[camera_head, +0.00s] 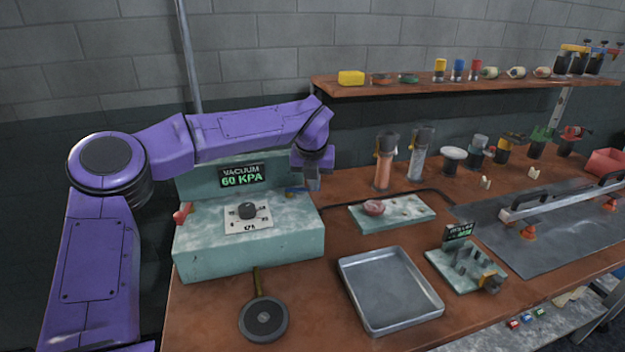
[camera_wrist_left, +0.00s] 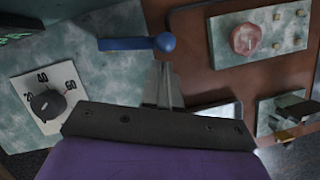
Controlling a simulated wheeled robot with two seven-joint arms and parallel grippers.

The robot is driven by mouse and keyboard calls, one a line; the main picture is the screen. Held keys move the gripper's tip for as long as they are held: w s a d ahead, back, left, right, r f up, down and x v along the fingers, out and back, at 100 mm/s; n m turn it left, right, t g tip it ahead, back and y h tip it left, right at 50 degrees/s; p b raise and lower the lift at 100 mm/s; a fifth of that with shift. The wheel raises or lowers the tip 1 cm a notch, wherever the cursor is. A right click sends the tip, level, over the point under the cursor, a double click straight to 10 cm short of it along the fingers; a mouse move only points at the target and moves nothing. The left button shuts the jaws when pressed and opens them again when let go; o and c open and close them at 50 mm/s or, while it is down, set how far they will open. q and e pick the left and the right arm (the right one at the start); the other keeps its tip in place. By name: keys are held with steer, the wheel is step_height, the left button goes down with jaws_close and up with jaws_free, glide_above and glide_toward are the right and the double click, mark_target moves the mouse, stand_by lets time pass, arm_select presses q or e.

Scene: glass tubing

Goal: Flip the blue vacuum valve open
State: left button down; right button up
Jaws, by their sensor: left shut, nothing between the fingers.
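The blue vacuum valve lever (camera_wrist_left: 130,44) shows in the left wrist view as a straight bar with a round knob at its right end. It lies across the edge of the pale green vacuum unit (camera_wrist_left: 100,75). In the head view only a small blue part (camera_head: 296,190) shows at the right of the vacuum unit (camera_head: 250,262), below my gripper. My left gripper (camera_head: 318,172) is shut and empty, pointing down there. In the wrist view its fingers (camera_wrist_left: 162,85) reach close to the knob; I cannot tell if they touch. My right gripper is not in view.
The vacuum unit carries a black dial (camera_head: 247,210), a red handle (camera_head: 182,214) and a display reading 60 KPA (camera_head: 241,176). A metal tray (camera_head: 390,290) and a pale slab with a pink knob (camera_head: 405,213) stand to the right. A shelf (camera_head: 440,88) runs along the back.

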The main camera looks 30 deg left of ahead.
arm_select(q)
steer(key=shift+w+a+f+n+g+y, duration=0.1)
steer(key=shift+w+a+n+g+y, duration=0.1)
steer(key=shift+w+n, duration=0.5)
steer(key=shift+w+a+f+n+g+y, duration=0.15)
steer(key=shift+w+n, duration=0.3)
steer(key=shift+n, duration=0.45)
steer(key=shift+r, duration=0.1)
